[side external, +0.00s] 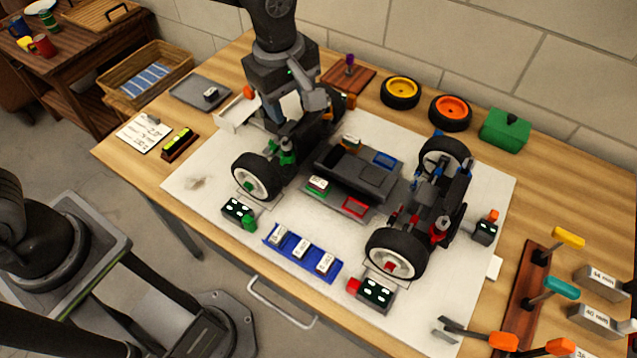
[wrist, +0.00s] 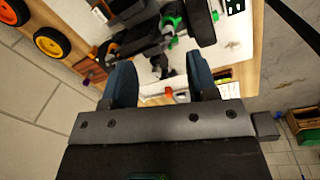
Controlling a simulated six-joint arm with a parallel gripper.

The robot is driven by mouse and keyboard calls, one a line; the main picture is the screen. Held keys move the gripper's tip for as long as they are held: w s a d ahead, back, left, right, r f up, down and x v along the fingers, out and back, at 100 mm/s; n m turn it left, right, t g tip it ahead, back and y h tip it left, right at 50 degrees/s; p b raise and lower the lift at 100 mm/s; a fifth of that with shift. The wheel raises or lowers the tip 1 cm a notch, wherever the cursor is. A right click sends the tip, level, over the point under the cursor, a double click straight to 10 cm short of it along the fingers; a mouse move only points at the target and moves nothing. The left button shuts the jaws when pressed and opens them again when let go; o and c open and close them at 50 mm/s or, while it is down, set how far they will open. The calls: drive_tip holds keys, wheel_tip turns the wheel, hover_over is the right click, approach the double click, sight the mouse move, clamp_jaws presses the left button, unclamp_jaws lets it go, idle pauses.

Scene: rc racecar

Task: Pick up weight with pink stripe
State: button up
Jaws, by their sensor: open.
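No pink stripe can be made out on any weight at this size. Small pale weights (side external: 301,247) sit in a blue tray (side external: 270,241) at the front of the white mat. Other small blocks lie on the car chassis, one at its left front (side external: 317,184) and one at its back (side external: 352,141). A dark block with a pale top (side external: 210,93) lies on the grey tray (side external: 190,88) at the back left. My gripper (side external: 294,112) is over the car's left axle end, away from the blue tray. In the wrist view its blue fingers (wrist: 161,85) are apart and empty.
The car's wheels (side external: 398,254) and axle parts stand up around the chassis. Loose wheels (side external: 400,92) and a green box (side external: 505,130) stand along the wall. Tools (side external: 540,290) fill the right side. The mat's left front corner is clear.

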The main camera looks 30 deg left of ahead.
drive_tip(key=w+d+f+n+g, duration=0.1)
drive_tip(key=d+f+n, duration=0.3)
drive_tip(key=d+f, duration=0.25)
hover_over(326, 186)
drive_tip(key=f, duration=0.8)
drive_tip(key=shift+s+a+f, duration=0.1)
drive_tip(key=shift+s+f, duration=0.1)
drive_tip(key=shift+f, duration=0.2)
drive_tip(key=shift+w+f, duration=0.15)
drive_tip(key=shift+f, duration=1.35)
drive_tip(key=shift+w+f, duration=0.1)
drive_tip(key=shift+f, duration=1.35)
clamp_jaws()
